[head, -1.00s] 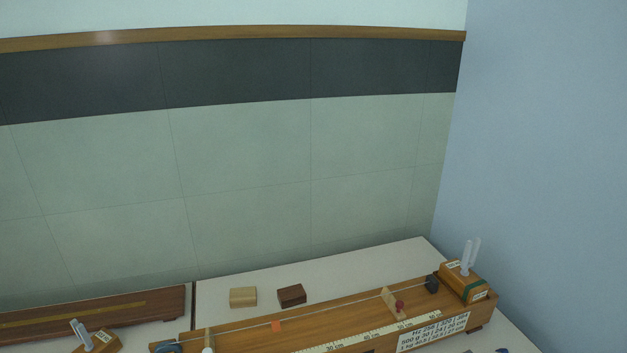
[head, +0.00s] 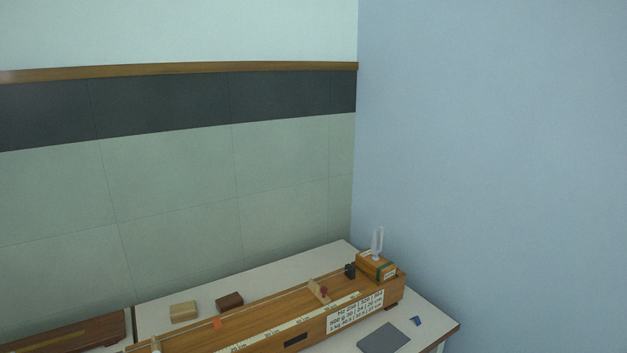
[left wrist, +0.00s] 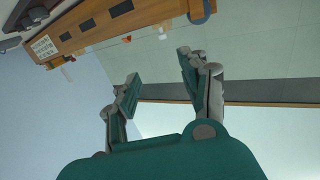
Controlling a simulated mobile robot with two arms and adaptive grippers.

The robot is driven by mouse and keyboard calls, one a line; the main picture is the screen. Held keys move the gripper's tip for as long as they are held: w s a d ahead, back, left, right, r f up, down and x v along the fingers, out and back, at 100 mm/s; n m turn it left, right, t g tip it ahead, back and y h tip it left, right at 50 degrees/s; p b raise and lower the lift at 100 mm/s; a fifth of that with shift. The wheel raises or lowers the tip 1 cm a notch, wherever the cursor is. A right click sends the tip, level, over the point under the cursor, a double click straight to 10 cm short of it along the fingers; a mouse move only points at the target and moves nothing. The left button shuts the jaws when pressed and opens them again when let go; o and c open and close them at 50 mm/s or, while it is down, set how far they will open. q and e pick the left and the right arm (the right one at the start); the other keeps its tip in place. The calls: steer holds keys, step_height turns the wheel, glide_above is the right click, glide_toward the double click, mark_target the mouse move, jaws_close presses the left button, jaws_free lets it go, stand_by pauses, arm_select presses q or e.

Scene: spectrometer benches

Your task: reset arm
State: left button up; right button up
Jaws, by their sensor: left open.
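My left gripper (left wrist: 160,75) shows in the left wrist view with its two fingers spread apart and nothing between them. Behind the fingers are the wall and, at the top, the long wooden bench instrument, seen tilted. Neither of my grippers shows in the head view. My right gripper is in no view.
A long wooden instrument (head: 270,322) with a scale lies on the white table (head: 160,321). A fork-topped box (head: 377,267) stands at its right end. Two small blocks, light (head: 183,311) and dark (head: 229,301), lie behind it. A grey slab (head: 384,339) lies in front.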

arm_select(q)
steer(key=d+f+m+g+h, duration=0.2)
steer(key=d+f+g+h, duration=0.1)
steer(key=d+g, duration=0.55)
steer(key=s+d+r+m+g, duration=0.25)
steer(key=s+d+g, duration=0.3)
steer(key=s, duration=0.55)
step_height(320, 180, down, 24)
steer(key=s+f+g, duration=0.1)
steer(key=s+a+f+g, duration=0.1)
steer(key=s+a+f, duration=0.1)
steer(key=s+f, duration=1.5)
steer(key=shift+s+a+f+y, duration=0.15)
steer(key=shift+s+a+y, duration=0.15)
steer(key=shift+a, duration=0.1)
steer(key=shift+n, duration=0.25)
